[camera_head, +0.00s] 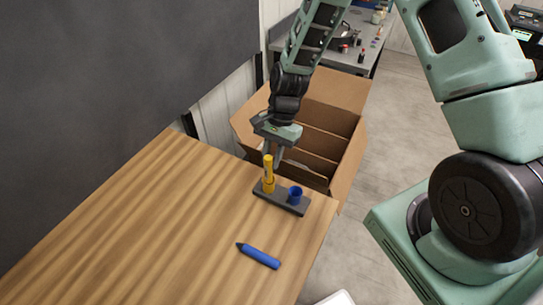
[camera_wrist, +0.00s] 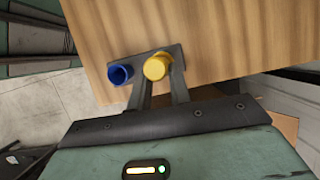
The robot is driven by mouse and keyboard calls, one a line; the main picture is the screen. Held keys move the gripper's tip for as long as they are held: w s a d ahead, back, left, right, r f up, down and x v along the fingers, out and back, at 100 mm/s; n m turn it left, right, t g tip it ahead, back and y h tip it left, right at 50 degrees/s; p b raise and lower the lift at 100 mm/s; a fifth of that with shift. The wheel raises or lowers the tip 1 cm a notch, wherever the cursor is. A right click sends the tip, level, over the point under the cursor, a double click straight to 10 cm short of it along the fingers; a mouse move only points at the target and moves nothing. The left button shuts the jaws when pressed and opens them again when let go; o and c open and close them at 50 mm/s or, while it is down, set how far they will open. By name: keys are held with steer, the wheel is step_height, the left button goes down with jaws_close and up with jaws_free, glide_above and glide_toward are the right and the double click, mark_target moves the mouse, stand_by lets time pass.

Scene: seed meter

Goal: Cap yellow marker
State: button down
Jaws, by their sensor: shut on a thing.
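The yellow marker (camera_head: 268,165) stands upright at the far end of the dark holder (camera_head: 281,200) on the wooden table. Its lower end meets the wider yellow cap (camera_head: 268,186) in the holder; its tip is hidden, so I cannot tell how deep it sits. My gripper (camera_head: 272,160) is shut on the yellow marker, coming from the far side. In the wrist view, the round end of the yellow marker (camera_wrist: 157,66) shows between my fingers (camera_wrist: 160,92), above the holder (camera_wrist: 177,62).
An empty blue cap (camera_head: 295,194) sits in the holder beside the yellow one. A blue marker (camera_head: 259,256) lies on the table (camera_head: 150,230) nearer the front. An open cardboard box (camera_head: 345,165) stands behind the table's far edge. The table's left part is clear.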

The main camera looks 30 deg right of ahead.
steer(key=shift+f+b, duration=0.45)
steer(key=shift+f, duration=0.25)
stand_by(0.6)
steer(key=c, duration=1.2)
jaws_free()
steer(key=shift+r, duration=0.1)
steer(key=b+v, duration=0.4)
steer(key=v, duration=1.3)
steer(key=s+a+n+h+b, duration=0.2)
steer(key=s+a+n+b, duration=0.1)
steer(key=s+a+n, duration=0.9)
steer(key=s+a+f+n+t+h+b, duration=0.1)
steer(key=s+n+t, duration=0.1)
steer(key=s+n, duration=0.5)
steer(key=s, duration=0.5)
steer(key=shift+s+f+t, duration=0.25)
steer(key=shift+s+t, duration=0.05)
steer(key=shift+s, duration=0.1)
